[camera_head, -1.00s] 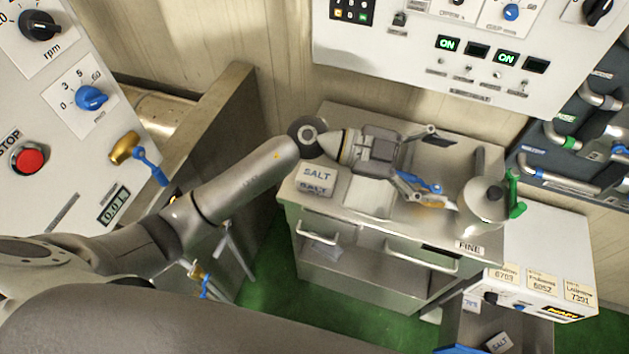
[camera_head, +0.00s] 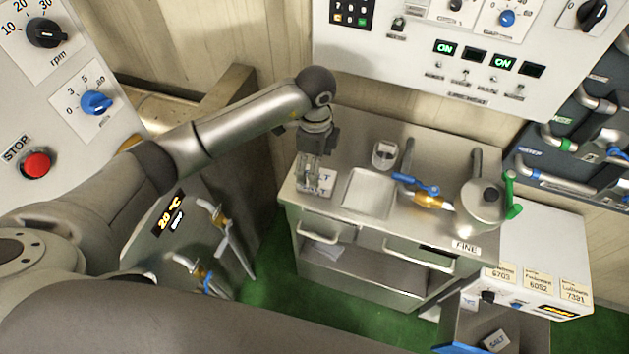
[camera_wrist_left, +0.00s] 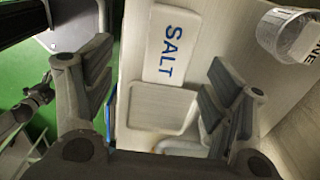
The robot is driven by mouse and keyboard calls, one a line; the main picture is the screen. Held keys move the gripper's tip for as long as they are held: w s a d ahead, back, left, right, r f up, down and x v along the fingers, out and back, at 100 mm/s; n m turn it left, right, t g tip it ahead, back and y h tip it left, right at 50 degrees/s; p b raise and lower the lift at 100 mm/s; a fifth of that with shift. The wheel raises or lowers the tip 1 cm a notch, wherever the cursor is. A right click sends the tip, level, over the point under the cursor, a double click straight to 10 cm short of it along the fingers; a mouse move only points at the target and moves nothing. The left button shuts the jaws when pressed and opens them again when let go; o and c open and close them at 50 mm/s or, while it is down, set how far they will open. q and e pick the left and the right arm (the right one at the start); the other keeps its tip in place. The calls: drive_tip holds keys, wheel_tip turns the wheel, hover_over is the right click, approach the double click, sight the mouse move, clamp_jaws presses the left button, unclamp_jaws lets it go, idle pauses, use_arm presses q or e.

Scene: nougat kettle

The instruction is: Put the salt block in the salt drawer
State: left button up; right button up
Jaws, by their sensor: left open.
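The white salt block (camera_head: 327,181) lies on the left end of the steel cart top, partly hidden by my left gripper. In the left wrist view the salt block (camera_wrist_left: 172,42) shows its blue SALT lettering. My left gripper (camera_head: 308,187) points down over it, open and empty. In the wrist view its fingers (camera_wrist_left: 158,95) are spread wide, and the block shows beyond the gap between them.
Handled fronts (camera_head: 420,259) face forward. A control panel (camera_head: 470,60) overhangs behind; a white box (camera_head: 545,260) stands right.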

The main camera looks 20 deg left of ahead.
sight(328, 178)
use_arm(q)
drive_tip(key=shift+f, duration=0.85)
drive_tip(key=shift+f+p, duration=0.6)
drive_tip(key=shift+p, duration=0.1)
wheel_tip(328, 178, down, 3)
drive_tip(key=shift+f+p, duration=0.15)
drive_tip(key=shift+p, duration=0.5)
drive_tip(key=shift+f, duration=0.5)
drive_tip(key=c, duration=1.6)
drive_tip(key=shift+c, duration=0.2)
drive_tip(key=shift+r, duration=0.15)
